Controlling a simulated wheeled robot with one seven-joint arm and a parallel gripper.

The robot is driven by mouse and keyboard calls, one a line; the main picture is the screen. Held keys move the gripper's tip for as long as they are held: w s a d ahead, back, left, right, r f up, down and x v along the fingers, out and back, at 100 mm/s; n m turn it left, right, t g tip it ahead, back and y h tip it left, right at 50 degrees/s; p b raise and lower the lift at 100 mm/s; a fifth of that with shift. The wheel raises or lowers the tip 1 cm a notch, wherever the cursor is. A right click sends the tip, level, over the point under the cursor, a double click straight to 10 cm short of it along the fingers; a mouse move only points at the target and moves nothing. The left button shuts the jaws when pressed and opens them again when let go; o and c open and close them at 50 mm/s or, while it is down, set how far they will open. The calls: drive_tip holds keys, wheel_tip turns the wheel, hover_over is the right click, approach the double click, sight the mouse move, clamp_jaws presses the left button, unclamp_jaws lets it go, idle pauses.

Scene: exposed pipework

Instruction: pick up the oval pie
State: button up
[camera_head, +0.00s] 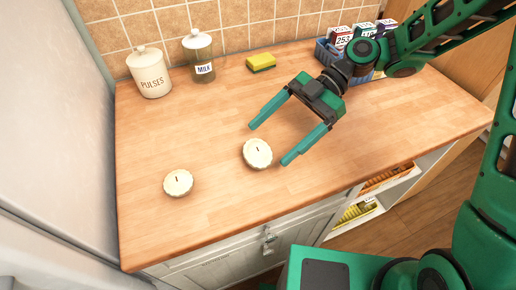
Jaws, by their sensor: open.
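A pale, crimped-edge pie (257,154) with a dark slit lies on the wooden counter; it looks slightly longer than wide, so it appears to be the oval pie. A second, similar pale pie (178,183) that looks rounder lies to its left, nearer the counter's front left. My gripper (268,145) is open with its two green fingers spread, pointing down-left. The fingertips are on either side of the oval pie's upper right in the picture. Nothing is held. I cannot tell how high the fingertips are above the counter.
A white PULSES canister (150,73), a glass MILK jar (199,56) and a yellow-green sponge (261,62) stand along the tiled wall. A blue basket (330,57) with boxes is behind my arm. The counter (215,125) around the pies is clear.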

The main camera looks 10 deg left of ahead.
sight(264, 146)
drive_tip(key=shift+x, duration=2.75)
drive_tip(key=c, duration=1.2)
drive_tip(key=shift+r, duration=0.1)
